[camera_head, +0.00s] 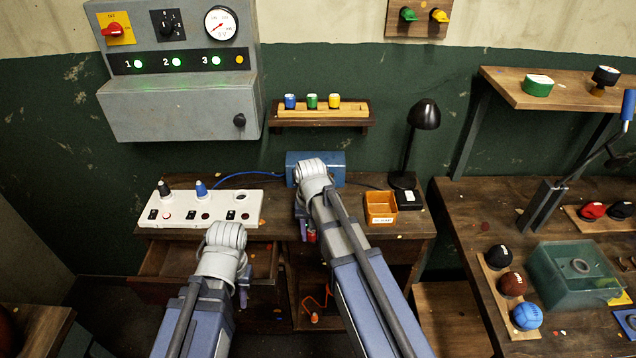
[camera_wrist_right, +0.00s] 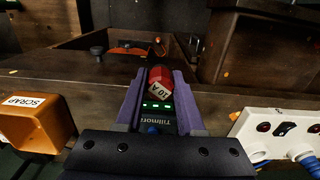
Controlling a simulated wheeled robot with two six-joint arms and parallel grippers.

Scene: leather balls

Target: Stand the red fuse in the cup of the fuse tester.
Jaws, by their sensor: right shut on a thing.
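The red fuse (camera_wrist_right: 160,82), with a white "10 A" label, is between the purple fingers of my right gripper (camera_wrist_right: 158,95) in the right wrist view. The gripper is shut on it. In the head view my right gripper (camera_head: 306,228) is at the desk's front edge, mostly hidden by its own arm. My left gripper (camera_head: 244,284) is low near the open drawer; its jaws are too small and hidden to read. A white panel (camera_head: 215,222) with knobs and switches lies on the desk, beside a blue box (camera_head: 333,163). I cannot tell which is the fuse tester; no cup is clear.
An orange scrap bin (camera_head: 380,208) and a black lamp (camera_head: 424,115) stand on the desk's right. A wall rack (camera_head: 320,122) holds a blue, a green and a yellow fuse. A drawer (camera_head: 178,262) is open below the panel. A workbench (camera_head: 470,235) with balls is at right.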

